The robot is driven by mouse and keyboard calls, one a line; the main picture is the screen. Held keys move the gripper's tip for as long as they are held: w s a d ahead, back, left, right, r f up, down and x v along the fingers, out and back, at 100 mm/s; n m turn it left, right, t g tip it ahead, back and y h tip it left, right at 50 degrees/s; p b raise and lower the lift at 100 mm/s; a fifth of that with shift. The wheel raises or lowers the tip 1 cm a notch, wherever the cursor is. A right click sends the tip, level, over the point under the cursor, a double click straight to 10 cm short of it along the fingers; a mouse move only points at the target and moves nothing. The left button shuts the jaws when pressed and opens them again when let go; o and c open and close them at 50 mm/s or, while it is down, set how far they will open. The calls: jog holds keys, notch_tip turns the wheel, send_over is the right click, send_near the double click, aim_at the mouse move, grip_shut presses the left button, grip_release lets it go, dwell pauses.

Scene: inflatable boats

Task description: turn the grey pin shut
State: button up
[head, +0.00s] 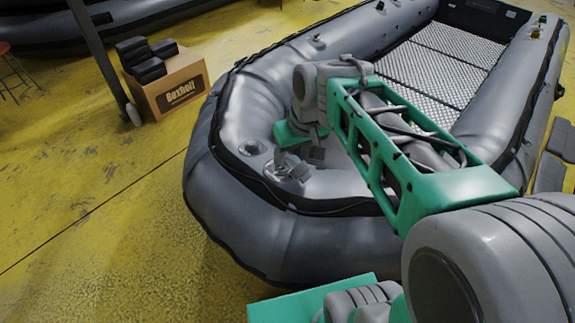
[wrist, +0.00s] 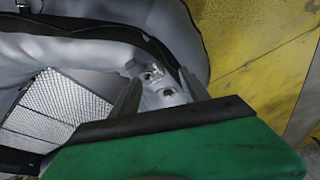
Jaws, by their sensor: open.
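My gripper (head: 308,162) hangs over the bow of the grey inflatable boat (head: 240,215). In the wrist view its two fingers (wrist: 160,76) are apart, with nothing held between them. A small pale-grey metal fitting (head: 281,167) sits on the bow tube, just left of and close to the fingers in the head view. In the wrist view the fitting (wrist: 150,76) lies between the fingertips, with round dark openings. The grey pin cannot be told apart clearly from this fitting. Whether a finger touches it cannot be told.
A round grey valve (head: 252,147) lies left of the fitting on the tube. A cardboard box (head: 180,88) with black items stands on the yellow floor (head: 95,195) at the left. Another dark boat (head: 55,32) lies behind. The floor left of the bow is free.

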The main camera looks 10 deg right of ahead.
jog(key=w+d+f+n+y+b, duration=0.1)
jog(key=w+d+f+n+b, duration=0.1)
jog(key=w+f+b, duration=0.65)
jog(key=n+y+b, duration=0.1)
jog(key=n+b, duration=0.1)
jog(key=b, duration=0.1)
send_near(284, 167)
jog(key=x, duration=0.2)
jog(key=b+x, duration=0.1)
jog(key=x, duration=0.1)
jog(key=w+a+x, duration=0.1)
jog(key=x, duration=0.1)
jog(key=shift+a, duration=0.15)
jog(key=shift+c, duration=0.5)
grip_shut()
